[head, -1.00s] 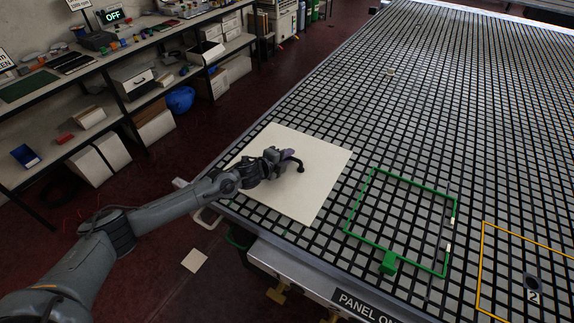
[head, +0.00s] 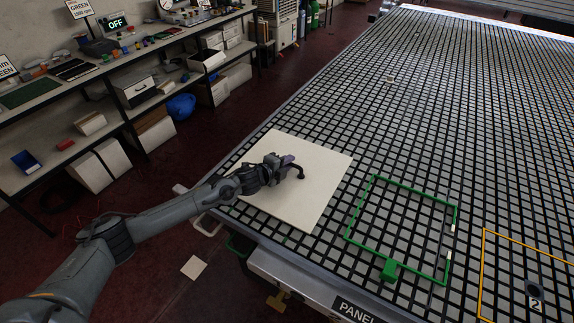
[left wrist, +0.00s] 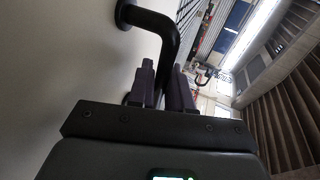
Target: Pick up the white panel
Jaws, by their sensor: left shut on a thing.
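The white panel (head: 312,206) is a flat square at the left edge of the grid table in the head view. A black bar handle (left wrist: 160,22) stands out from its face. The panel's face (left wrist: 50,60) fills the left of the left wrist view. My left gripper (head: 290,164) is over the middle of the panel, and its dark purple fingers (left wrist: 163,88) are shut on the handle. Whether the panel is clear of the grid or resting on it is hard to tell. My right gripper is not in view.
A green outline frame (head: 360,205) and a yellow one marked 2 (head: 482,270) lie to the right. Shelves (head: 100,130) with boxes stand at the left, beyond the red floor.

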